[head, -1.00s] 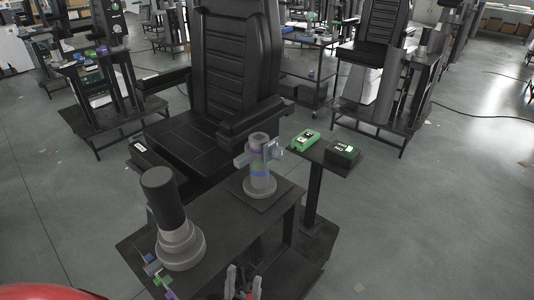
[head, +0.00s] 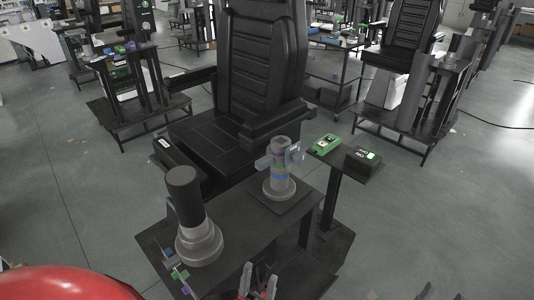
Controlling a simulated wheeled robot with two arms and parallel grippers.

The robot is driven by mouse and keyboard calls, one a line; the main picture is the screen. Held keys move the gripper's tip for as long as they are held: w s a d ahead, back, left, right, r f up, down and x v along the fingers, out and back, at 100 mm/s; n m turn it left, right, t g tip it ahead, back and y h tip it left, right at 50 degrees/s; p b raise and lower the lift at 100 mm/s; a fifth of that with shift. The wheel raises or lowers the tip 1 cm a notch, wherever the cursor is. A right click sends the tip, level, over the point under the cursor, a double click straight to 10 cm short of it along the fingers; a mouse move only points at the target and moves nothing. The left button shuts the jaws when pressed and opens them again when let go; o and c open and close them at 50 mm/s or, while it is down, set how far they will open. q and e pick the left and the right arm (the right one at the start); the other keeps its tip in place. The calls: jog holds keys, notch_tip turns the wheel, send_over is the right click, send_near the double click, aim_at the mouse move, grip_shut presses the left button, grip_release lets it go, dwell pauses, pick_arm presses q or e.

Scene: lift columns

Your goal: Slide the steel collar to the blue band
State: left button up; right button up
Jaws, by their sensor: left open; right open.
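The steel collar (head: 263,162) is a light grey clamp with blocks jutting out on both sides of a short grey column (head: 279,189). It sits high on the column, around the purple and green bands. The blue band (head: 280,178) is lower, just above the round base. My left gripper (head: 257,283) is at the bottom edge, in front of the bench and well below the collar; its fingers are apart and empty. My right gripper (head: 399,294) shows only as dark tips at the bottom right, apart and empty, far from the column.
A taller black-topped column (head: 184,199) on a stepped grey base stands left on the dark bench (head: 238,228). Blue, green and purple tags lie at the bench's left edge. A black seat (head: 262,70) is behind. A side stand holds a green box (head: 325,143) and black box (head: 363,158).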

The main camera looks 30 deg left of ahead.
jog(key=w+a+m+g+y+p, duration=0.1)
jog(key=w+a+m+g+p, duration=0.2)
jog(key=w, duration=0.6)
jog(key=w+a+f+g+y, duration=0.1)
jog(key=w+a+g+y, duration=0.1)
jog(key=w+g+y, duration=0.15)
jog(key=n+g+y+p, duration=0.3)
jog(key=g+y+p, duration=0.5)
jog(key=y, duration=1)
send_near(264, 166)
jog(key=w+a, duration=0.3)
jog(key=w+a+r+g+b, duration=0.1)
jog(key=w+a, duration=0.1)
jog(key=w, duration=0.1)
jog(key=w+a+g+b, duration=0.1)
jog(key=w+a, duration=0.2)
jog(key=shift+a+r, duration=0.25)
jog(key=shift+a, duration=0.1)
jog(key=shift+x, duration=0.95)
jog(key=shift+d+f, duration=0.1)
grip_shut()
